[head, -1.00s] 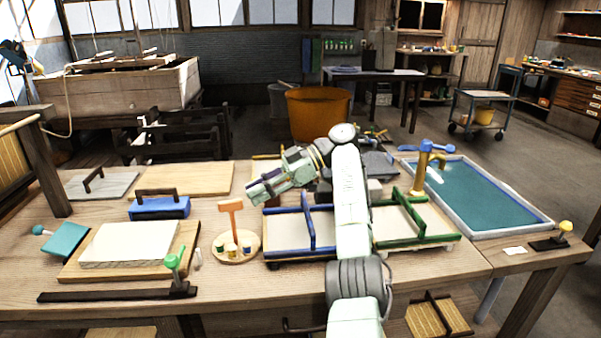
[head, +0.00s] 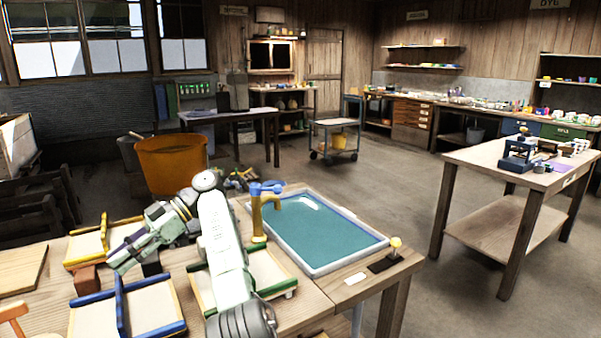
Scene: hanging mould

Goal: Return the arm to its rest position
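My arm (head: 222,250) reaches up from the bottom of the head view over the workbench and bends at a raised elbow. My gripper (head: 117,262) is at its left end, pointing left and down above the bench, between the yellow-edged mould (head: 70,266) and the blue-edged mould (head: 180,329). I see nothing held in it, but its fingers are too small and side-on to tell whether they are open or shut. The green-edged mould (head: 293,282) lies partly behind my forearm.
A water vat (head: 372,253) with a yellow and blue tap (head: 258,215) is right of my arm. A small yellow-knobbed device (head: 395,243) stands at the bench's right corner. An orange tub (head: 172,165) stands behind. Open floor separates the bench from another table (head: 490,155).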

